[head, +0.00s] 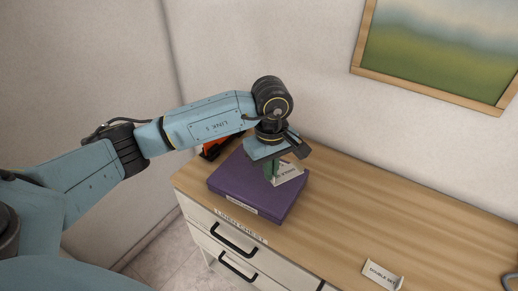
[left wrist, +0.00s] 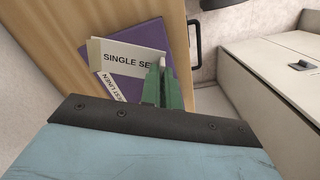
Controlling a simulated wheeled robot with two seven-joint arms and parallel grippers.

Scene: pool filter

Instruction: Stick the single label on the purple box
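The purple box (head: 237,184) lies flat near the left end of the wooden chest top; it also shows in the left wrist view (left wrist: 151,34). A small white label is on its front side (head: 242,203), and in the left wrist view this reads "…EST LINEN" (left wrist: 119,88). My left gripper (head: 271,172) is over the box, its green fingers (left wrist: 162,88) shut on one end of the white single label (head: 289,173), which reads "SINGLE SE…" in the left wrist view (left wrist: 113,57). The label is over the box; I cannot tell whether they touch. My right gripper is not in view.
A white "DOUBLE SET" label (head: 382,275) stands on the chest top (head: 390,215) at the front right. An orange and black object (head: 214,148) is behind the box, partly hidden by my arm. A dark ring-shaped thing (head: 509,282) is at the right edge. The middle of the top is clear.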

